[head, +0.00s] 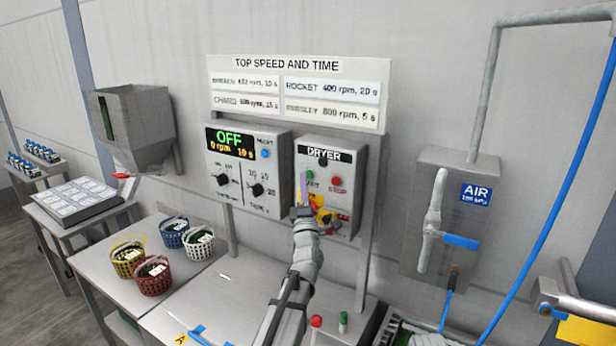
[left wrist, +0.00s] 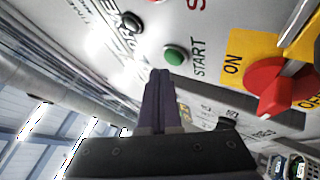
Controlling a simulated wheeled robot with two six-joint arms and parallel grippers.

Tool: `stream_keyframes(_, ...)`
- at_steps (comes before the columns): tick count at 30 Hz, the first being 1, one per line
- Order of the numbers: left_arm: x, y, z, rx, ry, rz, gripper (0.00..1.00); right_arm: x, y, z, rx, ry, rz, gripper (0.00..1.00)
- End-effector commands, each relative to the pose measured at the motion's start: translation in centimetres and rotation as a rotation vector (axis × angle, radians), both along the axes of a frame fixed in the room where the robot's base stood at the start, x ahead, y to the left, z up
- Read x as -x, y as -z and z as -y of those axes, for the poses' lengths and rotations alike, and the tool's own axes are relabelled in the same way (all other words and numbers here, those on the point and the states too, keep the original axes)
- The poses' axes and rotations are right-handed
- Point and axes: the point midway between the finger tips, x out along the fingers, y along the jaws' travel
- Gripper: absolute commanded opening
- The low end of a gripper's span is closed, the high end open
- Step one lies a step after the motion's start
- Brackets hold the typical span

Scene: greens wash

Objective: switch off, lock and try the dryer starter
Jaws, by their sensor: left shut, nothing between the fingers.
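The grey dryer starter box (head: 345,165) hangs on the panel under a DRYER label in the head view. It carries a green START button (head: 309,175), a red STOP button (head: 337,181) and a red switch handle on a yellow plate (head: 326,216). My left gripper (head: 303,185) is shut and empty in front of the box. In the left wrist view its fingertips (left wrist: 158,75) point just beside the green START button (left wrist: 174,55); contact cannot be told. The red handle (left wrist: 270,88) shows between ON and a partly cut-off OFF. Metal and yellow parts cross its upper right.
A spinner control box (head: 242,165) left of the starter reads OFF, 0 rpm, 10 s. Several baskets (head: 152,275) stand on the bench to the left. An air box (head: 455,215) with a blue-handled valve is on the right wall. Small red and green items stand below.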

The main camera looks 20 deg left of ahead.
Motion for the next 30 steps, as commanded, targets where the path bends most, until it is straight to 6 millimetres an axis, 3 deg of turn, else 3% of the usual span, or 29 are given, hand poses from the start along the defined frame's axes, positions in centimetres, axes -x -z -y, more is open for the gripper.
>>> stream_keyframes(30,-0.89,-0.03,0.14,0.000,0.000,0.000,0.00,0.00,-0.02,0.00,0.000,0.000,0.000,0.50)
